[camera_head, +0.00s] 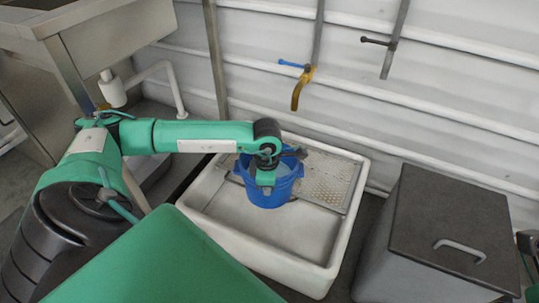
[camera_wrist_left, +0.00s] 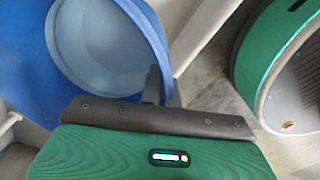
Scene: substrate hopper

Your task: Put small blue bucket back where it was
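The small blue bucket (camera_head: 268,192) is over the white sink basin, in front of the perforated metal drainboard. I cannot tell if its base touches anything. My left gripper (camera_head: 266,178) comes down at the bucket's near rim in the head view. In the left wrist view the blue bucket (camera_wrist_left: 28,70) fills the upper left, its pale inside facing the camera. The dark fingers of the left gripper (camera_wrist_left: 158,86) are close together at the rim, shut on the bucket wall. The fingertips are partly hidden. My right gripper's fingers do not show.
The white sink (camera_head: 335,243) has its front part bare. A yellow tap (camera_head: 299,88) with a blue handle hangs on the wall behind. A dark-lidded bin (camera_head: 455,215) stands to the right. A metal counter (camera_head: 95,45) is at the upper left.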

